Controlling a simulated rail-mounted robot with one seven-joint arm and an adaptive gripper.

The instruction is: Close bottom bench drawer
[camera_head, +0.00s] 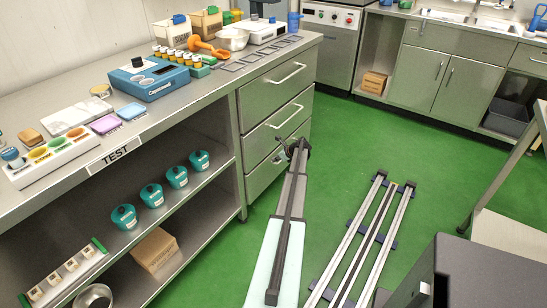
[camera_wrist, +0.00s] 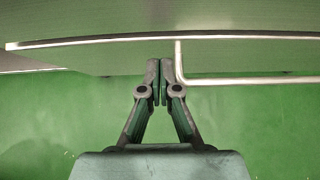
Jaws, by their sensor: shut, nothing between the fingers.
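The bench drawer stack shows in the head view, with three grey metal fronts one above the other. The bottom drawer (camera_head: 262,176) is lowest, and its right part and handle are largely hidden behind my arm. I cannot tell how far it stands out. My gripper (camera_head: 289,150) is at this drawer's front. In the wrist view my gripper (camera_wrist: 160,76) is shut and empty, its fingertips close to a grey metal front. A bright handle bar (camera_wrist: 250,80) lies just right of the fingertips. Whether the fingertips touch the metal is unclear.
The middle drawer (camera_head: 264,133) and top drawer (camera_head: 262,94) above look closed, with bar handles sticking out. An open shelf with teal jars (camera_head: 150,194) lies left of the stack. Green floor (camera_head: 350,130) is clear to the right, beyond my arm. A grey box-like unit (camera_head: 490,275) stands front right.

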